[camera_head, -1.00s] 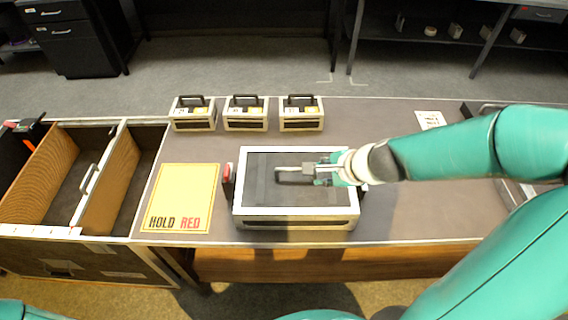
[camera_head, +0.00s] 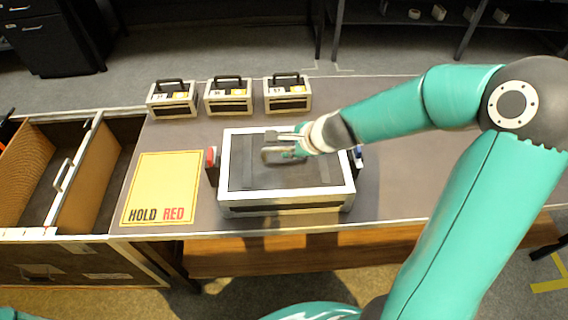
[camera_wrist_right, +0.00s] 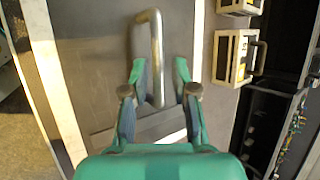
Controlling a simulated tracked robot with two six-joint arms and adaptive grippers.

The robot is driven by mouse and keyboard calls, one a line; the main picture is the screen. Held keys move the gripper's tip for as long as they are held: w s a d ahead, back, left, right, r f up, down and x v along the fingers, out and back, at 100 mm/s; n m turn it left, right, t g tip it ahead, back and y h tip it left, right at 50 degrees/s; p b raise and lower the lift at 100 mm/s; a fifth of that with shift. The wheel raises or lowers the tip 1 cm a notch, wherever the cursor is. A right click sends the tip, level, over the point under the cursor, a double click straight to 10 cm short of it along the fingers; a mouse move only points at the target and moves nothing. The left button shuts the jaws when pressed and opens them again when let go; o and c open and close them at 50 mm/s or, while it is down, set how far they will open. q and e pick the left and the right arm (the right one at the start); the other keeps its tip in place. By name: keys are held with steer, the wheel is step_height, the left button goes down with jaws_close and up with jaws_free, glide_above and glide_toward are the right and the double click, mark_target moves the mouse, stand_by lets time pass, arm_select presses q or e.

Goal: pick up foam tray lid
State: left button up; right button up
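The foam tray lid (camera_head: 254,175) is a dark grey panel with a metal handle, set in a white-edged case on the table. The lid fills the left of the right wrist view (camera_wrist_right: 95,75). My right gripper (camera_head: 283,150) is over the lid at its handle. In the right wrist view the handle (camera_wrist_right: 155,60) stands between the two fingers of the right gripper (camera_wrist_right: 157,75), with a gap visible beside it, so the fingers look open around it. The lid looks seated in the case. My left gripper is not in view.
Three small handled cases (camera_head: 229,96) stand in a row behind. A yellow HOLD RED sheet (camera_head: 160,187) lies to the left. A bin with brown dividers (camera_head: 84,180) stands at the far left. The table right of the case is mostly clear beneath my right arm.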

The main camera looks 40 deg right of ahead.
mark_target(283, 149)
steer(key=b+x, duration=0.2)
steer(key=x, duration=0.2)
steer(key=shift+s+a+f, duration=0.1)
steer(key=shift+s+f, duration=0.1)
steer(key=shift+w+f, duration=0.2)
steer(key=shift+w, duration=0.05)
steer(key=shift+r, duration=0.1)
steer(key=shift+c, duration=0.3)
jaws_close()
